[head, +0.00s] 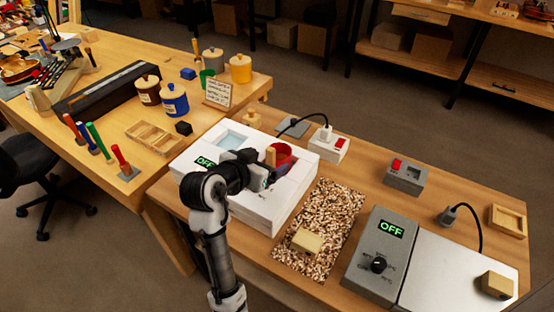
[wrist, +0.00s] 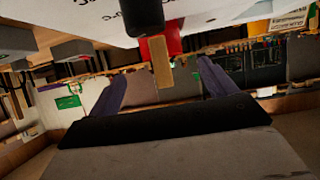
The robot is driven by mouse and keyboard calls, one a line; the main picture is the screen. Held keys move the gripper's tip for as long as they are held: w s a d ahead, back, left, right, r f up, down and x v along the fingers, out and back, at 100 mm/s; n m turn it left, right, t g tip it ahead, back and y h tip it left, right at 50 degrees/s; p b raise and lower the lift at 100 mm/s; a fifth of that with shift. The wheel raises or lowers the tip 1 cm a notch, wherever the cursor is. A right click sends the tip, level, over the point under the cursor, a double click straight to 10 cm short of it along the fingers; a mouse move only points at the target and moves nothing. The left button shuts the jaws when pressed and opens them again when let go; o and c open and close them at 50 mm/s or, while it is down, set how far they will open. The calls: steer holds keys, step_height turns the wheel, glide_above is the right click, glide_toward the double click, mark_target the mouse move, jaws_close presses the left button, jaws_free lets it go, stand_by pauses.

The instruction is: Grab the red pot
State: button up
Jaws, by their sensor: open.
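The red pot (head: 283,153) sits in the right part of a white appliance (head: 240,205) whose display reads OFF. Its wooden handle (head: 270,157) points toward my gripper. My gripper (head: 264,178) is low over the appliance, just in front of the pot; the arm hides part of the appliance. In the wrist view, the red pot (wrist: 172,40) is at the top centre, partly behind a dark rounded part. The wooden handle (wrist: 161,62) hangs between the open fingers of my gripper (wrist: 162,72), with a gap on each side. I see no contact.
A wood-chip patch (head: 335,215) with a tan block (head: 307,241) lies to the right. A grey unit (head: 380,260) reading OFF is beyond it. A white switch box (head: 328,149) with a cable stands behind the appliance. Several jars stand on the left bench (head: 110,165).

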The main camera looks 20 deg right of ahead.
mark_target(275, 155)
steer(key=shift+p+x, duration=1.1)
steer(key=shift+x, duration=1.95)
steer(key=shift+w+a, duration=0.1)
steer(key=c, duration=1.1)
